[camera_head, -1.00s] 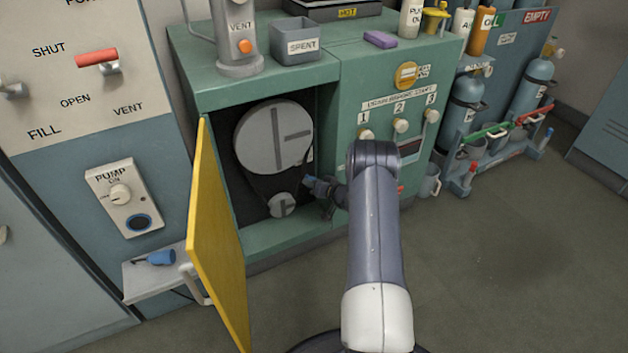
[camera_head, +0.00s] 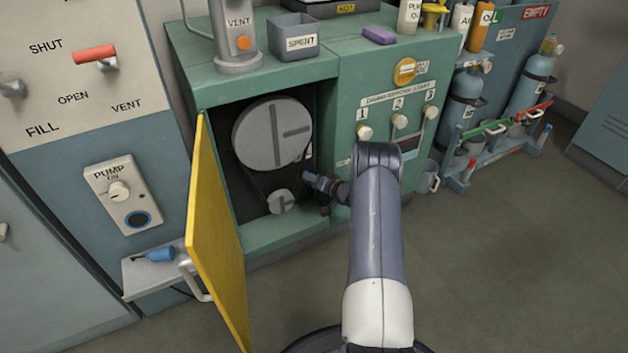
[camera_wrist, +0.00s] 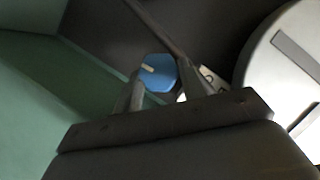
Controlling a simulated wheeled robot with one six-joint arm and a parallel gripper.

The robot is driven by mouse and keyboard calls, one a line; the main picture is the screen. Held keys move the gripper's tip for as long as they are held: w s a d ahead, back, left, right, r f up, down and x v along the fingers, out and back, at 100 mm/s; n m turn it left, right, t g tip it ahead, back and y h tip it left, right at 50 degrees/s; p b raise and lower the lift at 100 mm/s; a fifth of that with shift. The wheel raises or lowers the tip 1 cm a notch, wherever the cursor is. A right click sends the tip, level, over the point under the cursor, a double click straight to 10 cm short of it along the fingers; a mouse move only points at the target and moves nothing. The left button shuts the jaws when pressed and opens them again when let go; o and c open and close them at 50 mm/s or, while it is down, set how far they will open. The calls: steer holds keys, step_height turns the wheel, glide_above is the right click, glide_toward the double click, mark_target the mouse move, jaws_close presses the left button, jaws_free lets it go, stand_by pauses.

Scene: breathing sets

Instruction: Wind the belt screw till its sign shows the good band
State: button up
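The belt screw's blue knob (camera_wrist: 158,73) with a pale mark shows in the wrist view, between the two fingertips of my gripper (camera_wrist: 160,80). The fingers flank it closely; I cannot tell whether they touch it. In the head view my gripper (camera_head: 318,190) reaches into the open cabinet at its right side, and the knob is mostly hidden. The belt (camera_wrist: 160,28) passes beyond the knob. A small white sign (camera_wrist: 211,78) beside it is partly covered by a finger, and its reading is not legible. The large grey pulley (camera_head: 270,135) is above the small pulley (camera_head: 280,201).
The yellow door (camera_head: 213,230) stands open at the left of the cabinet. A shelf (camera_head: 145,278) holding a blue-handled tool (camera_head: 158,254) is behind it. The cabinet's green wall (camera_wrist: 45,100) is close to my gripper.

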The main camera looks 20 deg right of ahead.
steer(key=o, duration=0.5)
steer(key=shift+c, duration=0.2)
steer(key=p+v, duration=0.3)
steer(key=v, duration=0.7)
steer(key=shift+s+p, duration=0.3)
steer(key=shift+s, duration=0.1)
steer(key=shift+r, duration=0.15)
